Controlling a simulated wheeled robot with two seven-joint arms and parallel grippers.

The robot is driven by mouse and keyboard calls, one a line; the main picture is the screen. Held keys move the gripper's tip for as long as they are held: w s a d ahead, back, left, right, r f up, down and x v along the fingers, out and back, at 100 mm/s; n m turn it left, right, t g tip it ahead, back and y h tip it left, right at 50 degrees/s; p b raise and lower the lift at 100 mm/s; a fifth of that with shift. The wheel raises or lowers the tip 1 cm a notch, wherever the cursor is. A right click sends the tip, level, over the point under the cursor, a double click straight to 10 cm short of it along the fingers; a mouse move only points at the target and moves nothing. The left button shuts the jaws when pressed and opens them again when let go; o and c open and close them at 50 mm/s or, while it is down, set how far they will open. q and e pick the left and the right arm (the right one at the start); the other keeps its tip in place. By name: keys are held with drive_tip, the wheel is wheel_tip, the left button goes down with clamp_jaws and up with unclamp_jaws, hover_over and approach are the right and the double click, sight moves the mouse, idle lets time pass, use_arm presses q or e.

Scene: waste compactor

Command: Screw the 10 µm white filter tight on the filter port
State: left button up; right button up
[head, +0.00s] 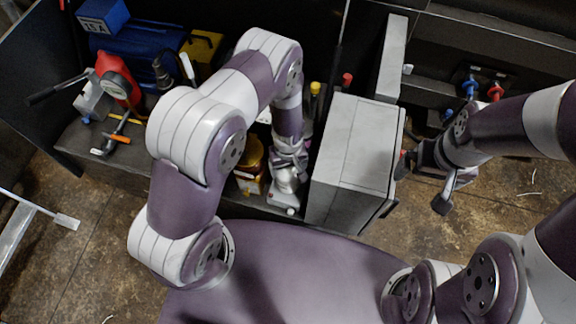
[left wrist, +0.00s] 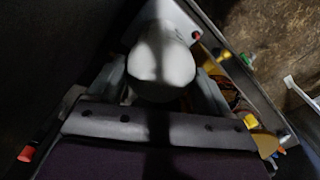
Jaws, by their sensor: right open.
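The white filter (left wrist: 160,62) shows in the left wrist view as a pale rounded cylinder between the fingers of my left gripper (left wrist: 165,85), which look closed on its sides. In the head view my left gripper (head: 288,168) points down at the bench's front edge, left of the grey cabinet, with the pale filter (head: 284,184) at its tips. The filter port cannot be made out, and I cannot tell whether the filter touches it. No micron marking is readable. My right gripper (head: 436,182) is open and empty, right of the cabinet.
The grey cabinet (head: 352,150) stands close between my grippers. A yellow-brown container (head: 250,163) is just left of my left gripper. Blue and red fittings (head: 470,88) are at the right.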

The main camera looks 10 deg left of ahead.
use_arm(q)
drive_tip(key=c, duration=0.5)
drive_tip(key=shift+r+m, duration=0.1)
drive_tip(key=shift+m, duration=0.8)
drive_tip(key=shift+c, duration=0.3)
drive_tip(key=m, duration=0.3)
drive_tip(key=shift+p, duration=0.4)
drive_tip(key=shift+m, duration=0.7)
drive_tip(key=shift+m+p, duration=0.35)
drive_tip(key=shift+m, duration=1.75)
